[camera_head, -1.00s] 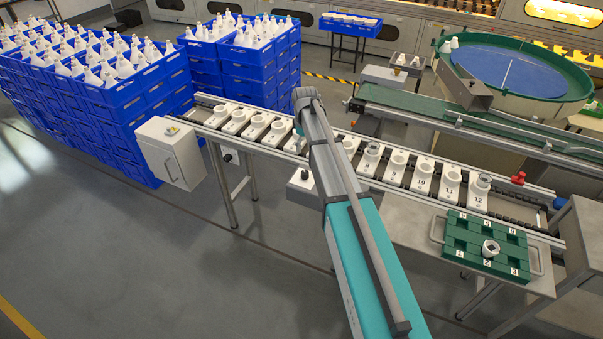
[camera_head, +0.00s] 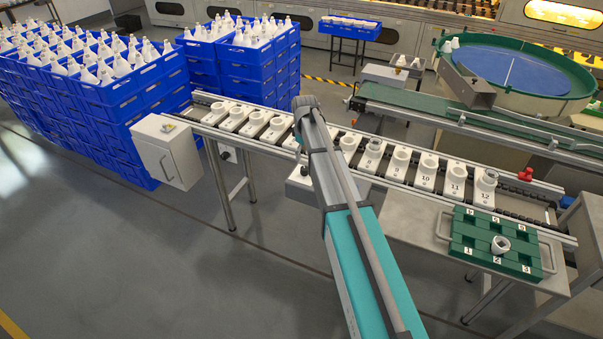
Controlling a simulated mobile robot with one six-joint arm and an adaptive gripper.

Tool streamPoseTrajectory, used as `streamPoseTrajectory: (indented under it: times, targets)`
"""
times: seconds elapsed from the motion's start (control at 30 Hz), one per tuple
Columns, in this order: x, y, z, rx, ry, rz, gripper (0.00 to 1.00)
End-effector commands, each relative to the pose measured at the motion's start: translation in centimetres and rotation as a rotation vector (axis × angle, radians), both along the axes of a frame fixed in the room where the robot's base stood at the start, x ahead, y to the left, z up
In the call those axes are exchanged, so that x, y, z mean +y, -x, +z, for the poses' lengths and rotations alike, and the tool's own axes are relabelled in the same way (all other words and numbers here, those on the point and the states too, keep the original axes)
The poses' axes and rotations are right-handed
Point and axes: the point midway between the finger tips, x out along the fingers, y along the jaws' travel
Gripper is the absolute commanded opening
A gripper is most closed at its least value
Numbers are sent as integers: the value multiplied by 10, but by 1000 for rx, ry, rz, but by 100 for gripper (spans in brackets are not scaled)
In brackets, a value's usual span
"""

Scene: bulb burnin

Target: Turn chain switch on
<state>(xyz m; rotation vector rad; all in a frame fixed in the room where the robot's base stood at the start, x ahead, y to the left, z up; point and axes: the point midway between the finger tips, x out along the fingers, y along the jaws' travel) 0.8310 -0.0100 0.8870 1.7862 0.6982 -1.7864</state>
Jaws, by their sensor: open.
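A smaller pale box (camera_head: 228,154) with a dark round part hangs under the conveyor's near rail. Another pale box (camera_head: 300,187) shows partly behind my arm. I cannot tell from the labels which of these is the chain switch, or its position. My teal and grey arm reaches up the middle of the picture, its far joint over the conveyor. My gripper is hidden beyond that joint.
The conveyor (camera_head: 402,187) carries a row of white numbered holders, some with parts in them. A green numbered tray (camera_head: 485,259) lies on a metal shelf at the right. Stacked blue crates (camera_head: 110,125) of bulbs stand at the left. The floor in front is clear.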

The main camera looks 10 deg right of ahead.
Motion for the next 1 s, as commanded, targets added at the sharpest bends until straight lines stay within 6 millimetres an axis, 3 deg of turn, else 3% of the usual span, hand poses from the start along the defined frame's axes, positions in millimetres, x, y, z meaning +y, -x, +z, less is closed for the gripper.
streamPoseTrajectory:
  times: [0.6,1.0]
  targets:
    - [1,0,-51,0,0,1,82]
    - [1,0,-72,0,0,2,82]
